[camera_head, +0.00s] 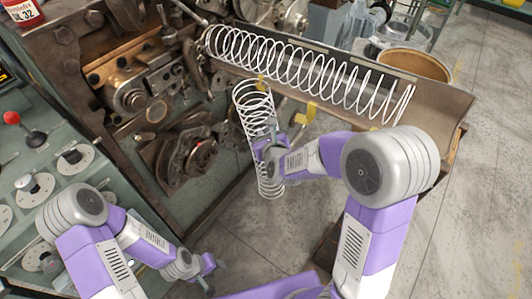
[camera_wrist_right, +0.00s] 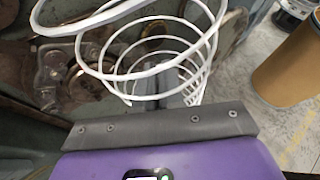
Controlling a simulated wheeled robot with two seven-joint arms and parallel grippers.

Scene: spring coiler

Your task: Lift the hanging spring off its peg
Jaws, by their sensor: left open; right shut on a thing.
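The hanging spring (camera_head: 252,98) is a white wire coil hanging upright below the trough, in the middle of the head view. My right gripper (camera_head: 270,132) is shut on its wire about midway down; part of the spring shows below the gripper. In the right wrist view, the large white coils of the spring (camera_wrist_right: 122,70) loop around the grey fingers (camera_wrist_right: 172,82). I cannot make out the peg; the top of the spring is close under the trough edge. My left gripper (camera_head: 205,272) is open and empty at the bottom left, well away from the spring.
A second, longer white spring (camera_head: 310,76) lies along the metal trough (camera_head: 440,98) above. The coiler machine (camera_head: 150,90) fills the left, with a control panel and red-knobbed lever (camera_head: 32,130) in front. A brown drum (camera_head: 415,66) stands behind the trough. Grey floor is clear at right.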

